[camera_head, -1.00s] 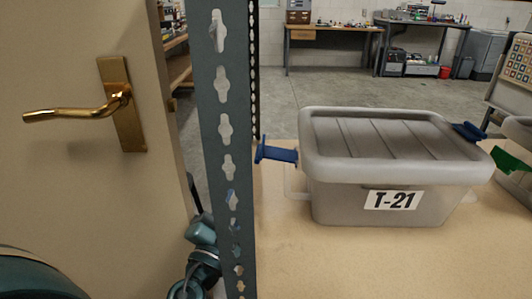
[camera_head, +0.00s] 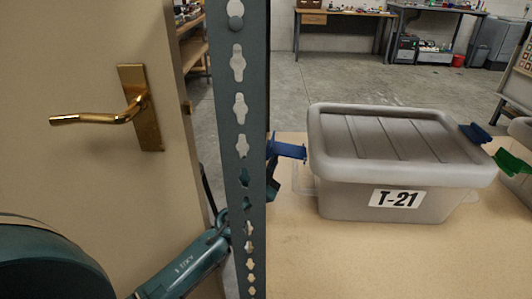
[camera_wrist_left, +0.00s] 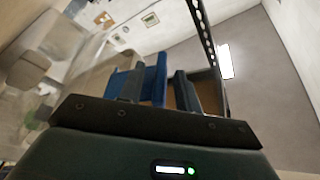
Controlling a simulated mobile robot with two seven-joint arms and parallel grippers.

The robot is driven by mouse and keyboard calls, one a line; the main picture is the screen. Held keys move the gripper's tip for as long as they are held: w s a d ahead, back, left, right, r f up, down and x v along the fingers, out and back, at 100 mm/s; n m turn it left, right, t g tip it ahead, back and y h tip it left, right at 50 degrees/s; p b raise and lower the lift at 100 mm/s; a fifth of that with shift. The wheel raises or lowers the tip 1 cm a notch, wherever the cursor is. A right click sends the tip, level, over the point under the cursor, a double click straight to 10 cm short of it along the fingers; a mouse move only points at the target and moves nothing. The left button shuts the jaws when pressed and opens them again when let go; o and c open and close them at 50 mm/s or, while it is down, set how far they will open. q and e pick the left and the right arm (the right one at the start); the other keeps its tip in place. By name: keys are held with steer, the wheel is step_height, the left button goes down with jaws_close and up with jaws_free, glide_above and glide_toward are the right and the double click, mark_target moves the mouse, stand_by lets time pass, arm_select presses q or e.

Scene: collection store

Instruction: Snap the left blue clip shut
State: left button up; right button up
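The grey lidded tote (camera_head: 345,203) labelled T-21 stands on a tan surface. Its left blue clip (camera_head: 290,150) sticks out sideways from the tote's left side, swung away from the wall. My left gripper is mostly hidden behind the metal post in the head view; a dark part of it (camera_head: 273,183) shows just below the clip's outer end. In the left wrist view my left gripper (camera_wrist_left: 160,90) has its fingers apart, with part of the blue clip (camera_wrist_left: 155,82) showing between them. Whether they touch it I cannot tell. My right gripper is not in view.
The perforated upright post (camera_head: 240,110) stands between my left arm and the view of the tote. A door with a brass handle (camera_head: 95,118) is at the left. Another blue clip (camera_head: 475,133) and a green clip (camera_head: 510,162) are at the right.

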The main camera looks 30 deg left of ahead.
arm_select(q)
jaws_close()
steer(key=shift+r, duration=0.1)
stand_by(0.4)
steer(key=shift+w+r, duration=0.1)
